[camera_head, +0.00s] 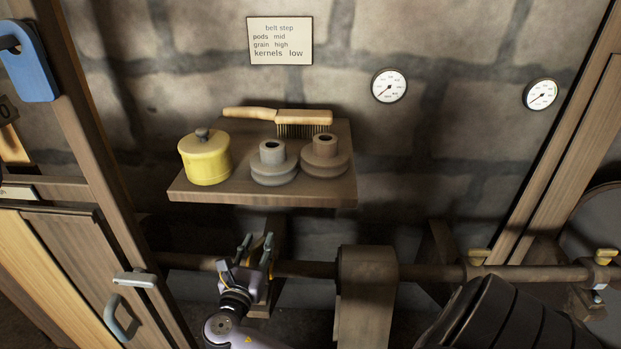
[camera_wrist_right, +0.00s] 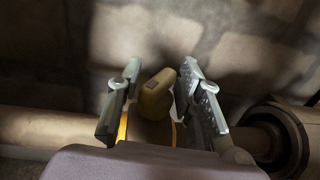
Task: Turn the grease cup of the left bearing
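The grease cup (camera_wrist_right: 157,95) of the left bearing is a small yellow piece with a raised tab, standing above the shaft line in the right wrist view. My right gripper (camera_wrist_right: 160,72) has one finger on each side of it. Narrow gaps seem to show between the fingers and the cup, so the fingers look open around it, not clamped. In the head view my right gripper (camera_head: 256,243) is at the left part of the shaft (camera_head: 310,269) and hides this cup and most of its bearing. My left gripper is in neither view.
A wooden shelf (camera_head: 330,198) with a yellow pot (camera_head: 205,160), brush (camera_head: 304,118) and two pulleys juts out above my gripper. A pulley drum (camera_head: 367,290) is right of it.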

